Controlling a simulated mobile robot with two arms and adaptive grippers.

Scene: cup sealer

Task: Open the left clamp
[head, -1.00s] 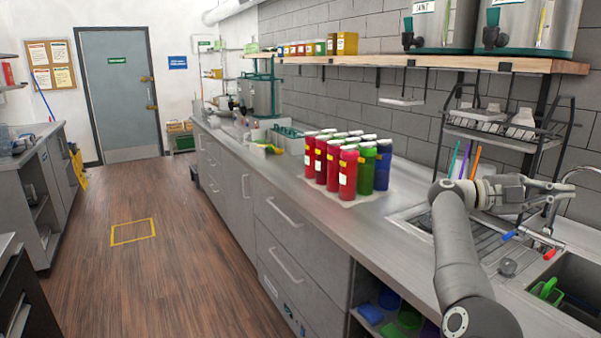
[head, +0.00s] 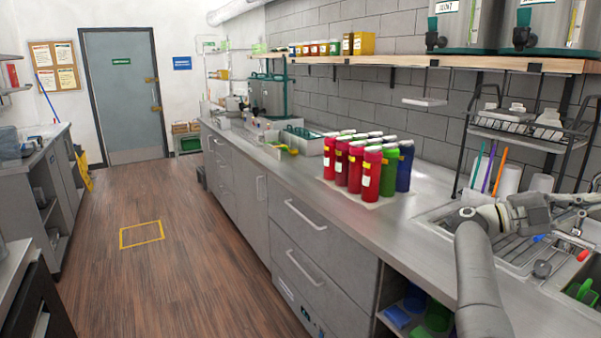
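No left clamp can be made out in the head view. A machine with a teal frame and a grey body (head: 266,97) stands far down the counter; I cannot tell whether it has clamps. Nearer than it, a light box with teal parts (head: 303,137) sits on the counter, too small to read in detail. My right gripper (head: 575,202) is at the right edge, above the sink area and far from both. Its fingers are partly cut off and no held thing shows. My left gripper is not in view.
Several red, green and blue bottles (head: 372,170) stand on the counter (head: 425,215). A wire rack (head: 515,128) and sink (head: 580,290) are at the right. A wooden shelf (head: 440,62) runs above. The wooden floor (head: 170,275) is clear around a yellow marked square (head: 142,234).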

